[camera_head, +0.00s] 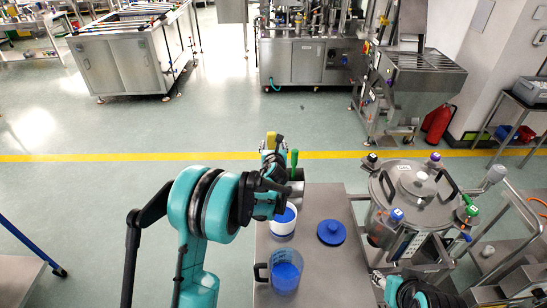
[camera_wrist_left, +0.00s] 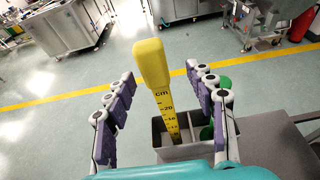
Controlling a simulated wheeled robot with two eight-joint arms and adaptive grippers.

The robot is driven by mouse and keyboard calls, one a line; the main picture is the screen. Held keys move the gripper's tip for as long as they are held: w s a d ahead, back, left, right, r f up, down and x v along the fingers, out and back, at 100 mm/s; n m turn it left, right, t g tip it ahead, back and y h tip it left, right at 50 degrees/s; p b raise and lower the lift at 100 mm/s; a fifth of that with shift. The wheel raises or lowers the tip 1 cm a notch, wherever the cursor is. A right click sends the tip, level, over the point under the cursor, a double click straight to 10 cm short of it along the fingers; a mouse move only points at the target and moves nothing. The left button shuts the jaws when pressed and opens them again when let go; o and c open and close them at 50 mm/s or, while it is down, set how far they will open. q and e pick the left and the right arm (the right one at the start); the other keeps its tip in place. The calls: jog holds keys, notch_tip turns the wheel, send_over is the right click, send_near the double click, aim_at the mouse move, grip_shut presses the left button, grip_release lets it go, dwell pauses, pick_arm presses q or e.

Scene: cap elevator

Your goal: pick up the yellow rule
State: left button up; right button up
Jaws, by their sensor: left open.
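The yellow rule (camera_wrist_left: 165,105) stands upright, slightly tilted, in a grey divided holder (camera_wrist_left: 185,150) in the left wrist view. It has a thick plain yellow top and a scale marked "cm" below. Its yellow top also shows in the head view (camera_head: 271,140). My left gripper (camera_wrist_left: 160,73) is open, with one finger to each side of the rule and gaps between. In the head view my left gripper (camera_head: 272,165) is at the holder, partly hidden by my arm. The rule's lower end is hidden in the holder.
A green-handled item (camera_head: 294,158) stands beside the rule in the holder. A steel table (camera_head: 335,275) carries a white container (camera_head: 283,232) with blue contents, a clear jug (camera_head: 286,285) and a blue lid (camera_head: 331,232). A steel vessel (camera_head: 410,190) stands to the right.

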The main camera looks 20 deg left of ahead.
aim_at(271, 142)
pick_arm(q)
jog(key=x, duration=0.4)
jog(key=shift+s+a+r, duration=0.1)
jog(key=shift+s+a, duration=0.05)
jog(key=shift+a, duration=0.2)
jog(key=shift+w, duration=0.2)
jog(key=shift+s, duration=0.1)
jog(key=c, duration=0.3)
grip_shut()
notch_tip(271, 142, up, 10)
jog(key=shift+p, duration=0.55)
